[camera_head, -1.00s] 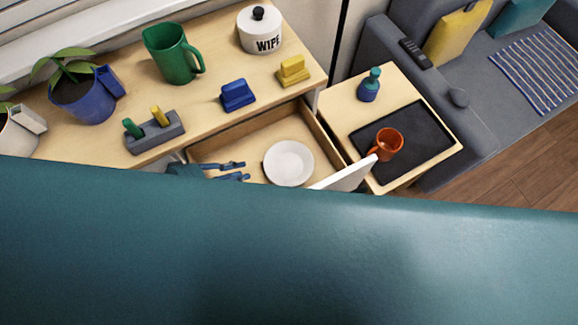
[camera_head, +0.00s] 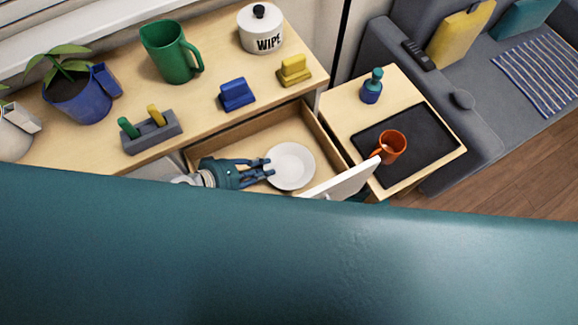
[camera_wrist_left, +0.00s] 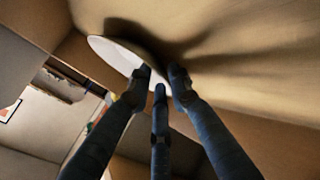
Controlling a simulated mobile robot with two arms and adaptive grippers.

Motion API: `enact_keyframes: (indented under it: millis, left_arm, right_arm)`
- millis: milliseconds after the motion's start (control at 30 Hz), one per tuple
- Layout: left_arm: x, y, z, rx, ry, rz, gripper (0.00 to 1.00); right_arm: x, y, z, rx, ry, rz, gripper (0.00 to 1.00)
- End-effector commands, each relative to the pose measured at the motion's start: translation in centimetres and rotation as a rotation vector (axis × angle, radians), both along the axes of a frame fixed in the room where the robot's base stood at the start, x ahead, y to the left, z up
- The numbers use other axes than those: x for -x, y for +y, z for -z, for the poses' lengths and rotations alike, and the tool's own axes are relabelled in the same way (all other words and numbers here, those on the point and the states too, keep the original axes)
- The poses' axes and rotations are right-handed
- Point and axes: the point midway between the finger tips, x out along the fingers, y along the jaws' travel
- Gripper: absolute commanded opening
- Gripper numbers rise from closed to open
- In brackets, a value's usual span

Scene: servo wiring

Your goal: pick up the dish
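The white round dish (camera_head: 291,166) lies in the open wooden drawer (camera_head: 317,131) in the head view. My left gripper (camera_head: 266,170) is over the drawer at the dish's left edge, with its blue-grey fingers spread. In the left wrist view the fingers (camera_wrist_left: 160,85) are apart, and the dish (camera_wrist_left: 112,52) shows as a pale rim just beyond and between them. Part of the rim is hidden behind a finger. I cannot tell whether a finger touches it. My right gripper is not visible.
The white drawer front (camera_head: 345,181) stands right of the dish. The desk top (camera_head: 205,108) above holds a green pitcher (camera_head: 171,52), a blue block (camera_head: 236,94) and a yellow block (camera_head: 293,69). A side table (camera_head: 333,105) carries an orange mug (camera_head: 391,146) and a bottle (camera_head: 372,86).

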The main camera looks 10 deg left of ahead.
Motion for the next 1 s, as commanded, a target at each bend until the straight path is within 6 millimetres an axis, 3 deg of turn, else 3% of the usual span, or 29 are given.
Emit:
enact_keyframes:
  millis: [33, 100, 567, 767, 1000]
  left_arm:
    - [0.0, 0.0, 0.0, 0.000, 0.000, 0.000, 0.11]
    - [0.0, 0.0, 0.0, 0.000, 0.000, 0.000, 0.00]
    - [-0.1, 0.1, -0.5, 0.000, -0.003, 0.000, 0.00]
    - [-0.1, 0.0, -3.0, 0.001, -0.005, 0.000, 0.00]
    - [-0.1, 0.0, -8.4, 0.002, -0.006, 0.001, 0.00]
  right_arm:
    - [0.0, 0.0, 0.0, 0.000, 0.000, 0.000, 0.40]
    - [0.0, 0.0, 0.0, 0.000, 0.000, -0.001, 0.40]
    - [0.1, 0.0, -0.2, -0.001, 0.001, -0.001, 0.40]
    - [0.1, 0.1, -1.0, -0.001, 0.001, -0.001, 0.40]
    - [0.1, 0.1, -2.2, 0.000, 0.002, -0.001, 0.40]
